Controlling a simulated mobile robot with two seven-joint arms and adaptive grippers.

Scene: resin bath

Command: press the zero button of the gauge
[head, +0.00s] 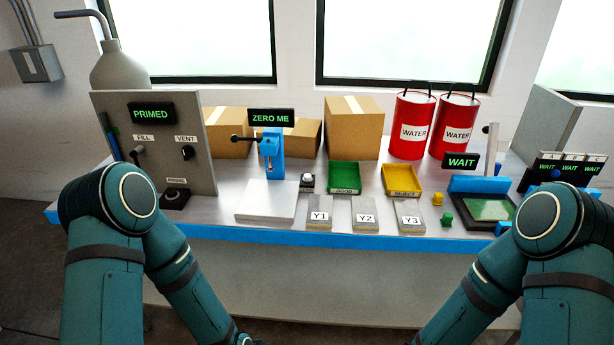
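The gauge (270,150) is a blue stand with a black lever on a light grey base plate (266,201), in the middle left of the bench. A black sign above it reads "ZERO ME" (271,118) in green. Just right of the stand is a small black box with a white round button (307,178) on top, which appears to be the zero button. Nothing touches it. My two arms bend down in front of the bench, and both grippers are below the picture's lower edge.
Blocks Y1 (319,214), Y2 (365,215) and Y3 (409,214) lie along the front. Green (345,177) and yellow (401,180) bins stand behind. A grey panel reading "PRIMED" (152,113) is left; a device with a "WAIT" sign (460,162) is right.

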